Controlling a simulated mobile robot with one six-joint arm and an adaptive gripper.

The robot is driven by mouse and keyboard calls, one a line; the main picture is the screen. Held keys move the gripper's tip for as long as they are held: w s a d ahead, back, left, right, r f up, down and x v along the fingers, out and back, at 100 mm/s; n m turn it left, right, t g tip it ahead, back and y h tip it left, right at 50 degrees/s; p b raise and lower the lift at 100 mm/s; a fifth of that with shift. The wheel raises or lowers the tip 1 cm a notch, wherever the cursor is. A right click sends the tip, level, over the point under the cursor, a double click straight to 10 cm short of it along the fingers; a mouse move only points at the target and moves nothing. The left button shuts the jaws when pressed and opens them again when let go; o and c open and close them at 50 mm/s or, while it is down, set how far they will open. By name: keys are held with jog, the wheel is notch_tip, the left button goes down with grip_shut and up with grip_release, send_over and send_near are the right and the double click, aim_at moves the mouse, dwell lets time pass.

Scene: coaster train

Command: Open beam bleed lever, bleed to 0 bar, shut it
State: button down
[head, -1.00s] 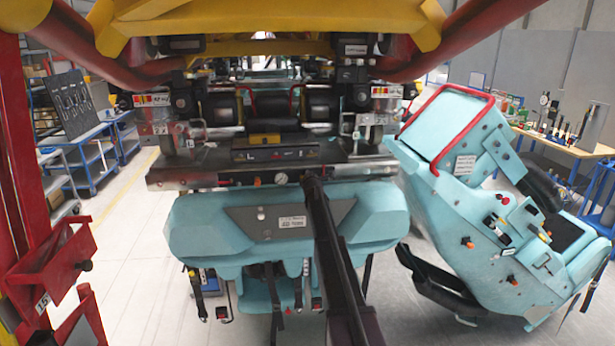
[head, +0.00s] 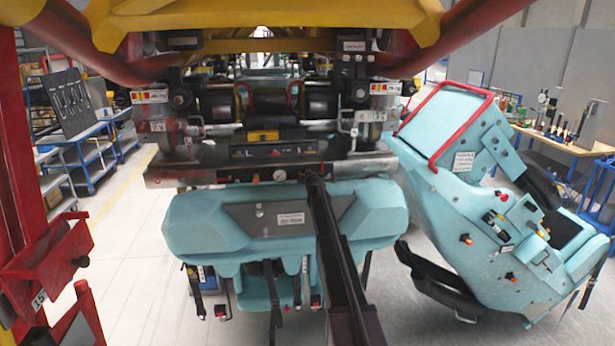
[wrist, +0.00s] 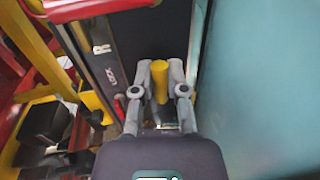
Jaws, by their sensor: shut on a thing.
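My gripper (wrist: 161,68) shows in the wrist view, its grey fingers closed on either side of a short yellow handle (wrist: 160,80), the likely bleed lever. Whether the lever is turned open cannot be told. In the head view my dark arm reaches up to the metal beam (head: 215,174) under the coaster car, and the gripper itself cannot be made out at its far end. A small round gauge (head: 280,175) with a pale face sits on the beam just left of the arm's end. Its reading is too small to make out.
A turquoise seat body (head: 285,215) hangs below the beam. A tilted turquoise seat unit (head: 470,210) with a red bar stands close on the right. A red post with a red box (head: 50,260) is at the left. Clear floor (head: 130,240) lies between.

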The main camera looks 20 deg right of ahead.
jog(key=c, duration=0.7)
grip_release()
jog(key=shift+o, duration=0.2)
jog(key=shift+f, duration=0.1)
